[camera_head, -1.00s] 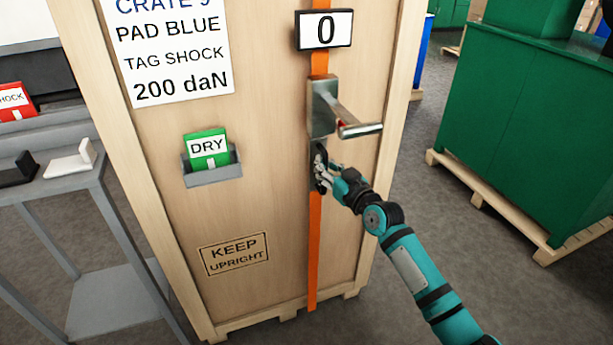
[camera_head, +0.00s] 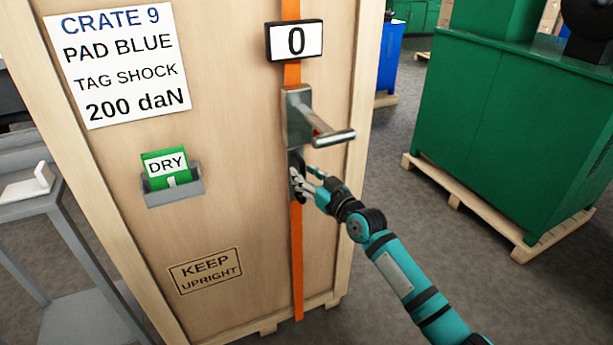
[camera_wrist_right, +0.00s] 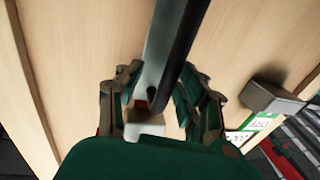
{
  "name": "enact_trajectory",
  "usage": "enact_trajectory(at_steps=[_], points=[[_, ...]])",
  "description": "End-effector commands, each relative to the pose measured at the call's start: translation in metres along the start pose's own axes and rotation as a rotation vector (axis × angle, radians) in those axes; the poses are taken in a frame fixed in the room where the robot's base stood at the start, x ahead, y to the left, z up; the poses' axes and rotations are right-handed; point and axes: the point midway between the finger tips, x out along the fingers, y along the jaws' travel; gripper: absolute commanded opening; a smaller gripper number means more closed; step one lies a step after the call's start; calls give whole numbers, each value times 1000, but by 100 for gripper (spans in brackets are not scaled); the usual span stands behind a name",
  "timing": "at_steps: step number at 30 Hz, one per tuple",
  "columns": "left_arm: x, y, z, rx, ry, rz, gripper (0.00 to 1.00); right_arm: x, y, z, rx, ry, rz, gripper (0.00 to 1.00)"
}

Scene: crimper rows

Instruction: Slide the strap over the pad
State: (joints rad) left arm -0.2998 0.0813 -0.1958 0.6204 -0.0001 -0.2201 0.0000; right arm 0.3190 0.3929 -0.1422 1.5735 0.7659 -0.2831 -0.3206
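The orange strap (camera_head: 296,250) runs vertically down the crate front (camera_head: 235,225). A metal tensioner (camera_head: 298,115) with a bar handle (camera_head: 333,138) sits over it. My right gripper (camera_head: 300,182) is at the dark lower part of the tensioner, below the handle. In the right wrist view its fingers (camera_wrist_right: 160,85) stand on either side of a grey, dark-edged metal bar (camera_wrist_right: 172,45); whether they clamp it is unclear. A white L-shaped piece (camera_head: 28,185) lies at the left. No blue pad shows. My left gripper is not in view.
A display (camera_head: 295,41) reading 0 is above the tensioner. A green DRY tag (camera_head: 166,163) sits in a grey holder (camera_head: 180,194). A sign (camera_head: 120,65) reads CRATE 9, PAD BLUE, TAG SHOCK, 200 daN. A grey table (camera_head: 35,208) stands left; a green crate (camera_head: 505,130) right.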

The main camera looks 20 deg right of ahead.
Motion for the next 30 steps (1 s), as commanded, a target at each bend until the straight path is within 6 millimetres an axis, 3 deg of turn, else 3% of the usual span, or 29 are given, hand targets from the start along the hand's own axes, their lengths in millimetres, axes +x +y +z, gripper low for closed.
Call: enact_trajectory(at_steps=[2,7,21,30], points=[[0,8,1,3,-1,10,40,0,-1,-1,0,2,-1,38],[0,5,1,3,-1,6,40,-15,0,0,-1,1,0,38],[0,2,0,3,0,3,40,-106,1,2,-1,-3,2,38],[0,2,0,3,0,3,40,-122,2,0,0,-1,3,38]])
